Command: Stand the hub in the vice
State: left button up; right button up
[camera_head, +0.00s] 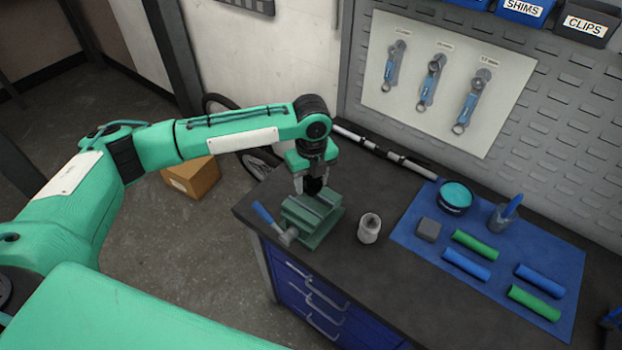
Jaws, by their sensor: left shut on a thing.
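The green vice (314,221) with a blue-handled lever stands at the left front corner of the dark workbench. My left gripper (313,186) points down right above the vice jaws. It is shut on a small dark piece, which looks like the hub (314,187). The fingers hide much of it, and I cannot tell whether its lower end touches the jaws. A pale metal cylinder (369,228) with an open top stands on the bench just right of the vice. My right gripper is not in view.
A long rod (385,152) lies along the back. Wrenches hang on the wall panel (400,112). A cardboard box (191,178) sits on the floor.

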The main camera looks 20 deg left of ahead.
aim_at(312, 188)
pick_arm(q)
jog(key=shift+f+b, duration=0.65)
jog(key=shift+f, duration=0.1)
jog(key=shift+f+b, duration=0.6)
jog(key=shift+b, duration=0.1)
jog(key=shift+f, duration=0.6)
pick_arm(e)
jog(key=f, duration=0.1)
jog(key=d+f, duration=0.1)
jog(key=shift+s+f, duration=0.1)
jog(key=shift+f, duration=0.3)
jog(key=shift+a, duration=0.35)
pick_arm(q)
jog(key=shift+p, duration=0.4)
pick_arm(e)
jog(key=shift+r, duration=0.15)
